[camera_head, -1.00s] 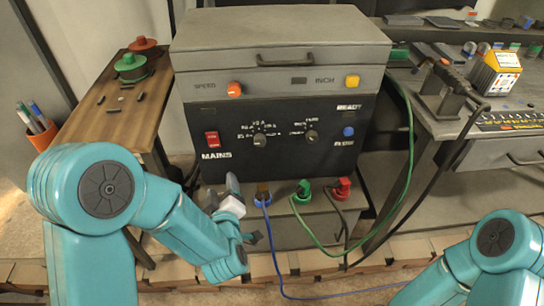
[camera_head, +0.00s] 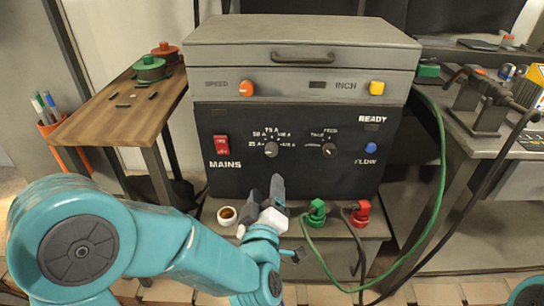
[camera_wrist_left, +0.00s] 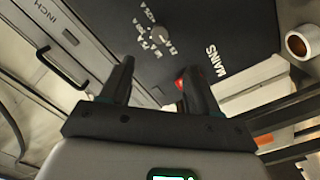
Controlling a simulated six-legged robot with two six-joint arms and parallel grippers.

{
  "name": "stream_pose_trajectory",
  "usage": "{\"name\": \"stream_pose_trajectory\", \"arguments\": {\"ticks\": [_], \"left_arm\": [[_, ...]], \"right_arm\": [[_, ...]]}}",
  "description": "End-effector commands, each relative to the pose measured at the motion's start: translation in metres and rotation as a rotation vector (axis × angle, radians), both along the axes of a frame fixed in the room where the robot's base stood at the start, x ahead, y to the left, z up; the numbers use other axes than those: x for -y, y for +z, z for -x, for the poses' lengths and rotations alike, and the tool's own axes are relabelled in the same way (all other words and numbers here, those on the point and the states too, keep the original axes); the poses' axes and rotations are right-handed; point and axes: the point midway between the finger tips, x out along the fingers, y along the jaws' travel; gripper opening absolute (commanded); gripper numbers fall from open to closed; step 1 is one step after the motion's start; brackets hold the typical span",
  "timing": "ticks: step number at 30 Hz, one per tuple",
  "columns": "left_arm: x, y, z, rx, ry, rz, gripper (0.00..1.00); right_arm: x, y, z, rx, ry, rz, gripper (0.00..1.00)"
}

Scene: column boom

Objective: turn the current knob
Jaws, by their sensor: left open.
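The current knob (camera_head: 271,149) is a small round grey knob on the black panel, ringed by white ampere marks. It shows in the wrist view too (camera_wrist_left: 163,33), beyond the fingers. My left gripper (camera_head: 265,190) is open and empty, in front of the panel's lower edge, below the knob in the head view and apart from it. In the wrist view its two dark fingers (camera_wrist_left: 156,75) stand apart with the panel behind them. My right gripper is out of view.
Beside it are a second knob (camera_head: 329,150), the red mains switch (camera_head: 222,145) and blue button (camera_head: 370,147). Below stand a round socket (camera_head: 227,215), a green plug (camera_head: 316,212) and a red plug (camera_head: 359,213) with cables. A wooden table (camera_head: 100,122) stands left.

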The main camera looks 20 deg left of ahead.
Motion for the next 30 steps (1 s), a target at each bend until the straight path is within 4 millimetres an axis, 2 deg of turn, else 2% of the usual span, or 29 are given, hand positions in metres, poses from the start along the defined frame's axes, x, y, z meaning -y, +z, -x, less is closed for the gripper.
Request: {"name": "stream_pose_trajectory", "arguments": {"ticks": [9,15,21,30], "left_arm": [[-0.017,-0.001,-0.075,0.0,0.003,0.0,0.61],[-0.025,-0.001,-0.114,0.0,0.001,-0.001,0.61],[-0.03,-0.001,-0.134,-0.001,0.001,-0.002,0.61],[-0.031,0.0,-0.137,-0.003,-0.001,-0.001,0.61]], "right_arm": [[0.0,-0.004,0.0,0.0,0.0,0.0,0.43],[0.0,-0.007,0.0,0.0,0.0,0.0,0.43],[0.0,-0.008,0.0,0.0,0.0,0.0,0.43],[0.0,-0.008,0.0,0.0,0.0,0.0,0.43]]}}
